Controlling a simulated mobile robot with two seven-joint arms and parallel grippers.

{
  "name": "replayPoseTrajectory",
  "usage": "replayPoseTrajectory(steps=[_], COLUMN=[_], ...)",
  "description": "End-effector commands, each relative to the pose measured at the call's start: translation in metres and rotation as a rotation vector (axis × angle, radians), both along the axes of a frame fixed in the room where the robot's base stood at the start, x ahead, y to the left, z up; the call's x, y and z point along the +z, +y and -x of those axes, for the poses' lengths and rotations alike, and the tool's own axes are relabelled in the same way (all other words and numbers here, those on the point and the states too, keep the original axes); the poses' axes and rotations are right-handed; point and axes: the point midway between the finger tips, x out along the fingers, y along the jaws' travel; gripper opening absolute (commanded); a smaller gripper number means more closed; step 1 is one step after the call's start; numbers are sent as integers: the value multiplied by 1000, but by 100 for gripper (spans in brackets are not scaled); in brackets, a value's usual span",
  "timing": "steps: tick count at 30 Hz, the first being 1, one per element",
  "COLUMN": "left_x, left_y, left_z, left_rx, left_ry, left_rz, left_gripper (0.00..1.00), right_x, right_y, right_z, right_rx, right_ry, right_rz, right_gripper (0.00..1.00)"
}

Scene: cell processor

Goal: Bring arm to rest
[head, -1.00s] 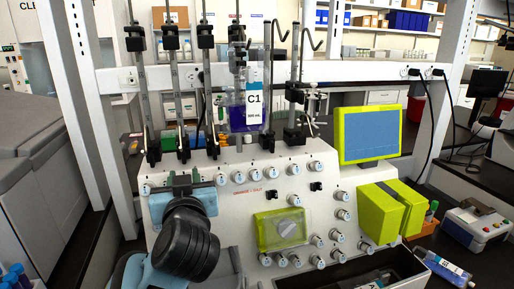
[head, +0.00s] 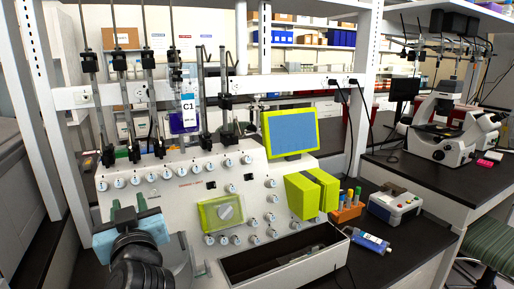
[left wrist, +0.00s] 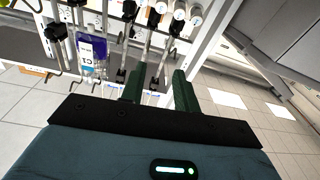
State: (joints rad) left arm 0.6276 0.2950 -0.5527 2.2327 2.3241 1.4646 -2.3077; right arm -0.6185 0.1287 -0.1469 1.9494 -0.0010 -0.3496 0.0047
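My left gripper (head: 130,204) is at the lower left of the head view, in front of the white cell processor (head: 160,195). In the left wrist view its two dark green fingers (left wrist: 158,90) stand apart with nothing between them. A bag labelled C1 (head: 184,112) hangs from a pole above the processor, away from the gripper. The bag also shows in the left wrist view (left wrist: 87,55). My right gripper is in no view.
The processor carries a green-framed screen (head: 290,132), yellow-green blocks (head: 311,192) and an open dark tray (head: 290,262). A labelled bag (head: 370,241), an orange tube rack (head: 346,212) and a small device (head: 396,206) are on the black bench. A microscope (head: 452,130) stands at right.

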Motion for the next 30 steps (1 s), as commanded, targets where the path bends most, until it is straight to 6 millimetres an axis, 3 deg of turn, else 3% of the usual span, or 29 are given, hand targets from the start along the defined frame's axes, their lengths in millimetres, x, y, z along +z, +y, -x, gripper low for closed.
replayPoseTrajectory(steps=[9,17,23,30], left_x=[-25,-75,-154,-293], left_y=[18,-10,-49,-76], left_z=[23,50,69,116], left_rx=[21,-210,-478,-727], left_ry=[-368,-511,-376,43], left_rz=[18,-99,-162,-127], left_gripper=[31,31,31,31], right_x=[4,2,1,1], right_y=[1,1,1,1], right_z=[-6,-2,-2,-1], right_rx=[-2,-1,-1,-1], right_ry=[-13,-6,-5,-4], right_rz=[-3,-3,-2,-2], right_gripper=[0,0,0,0])
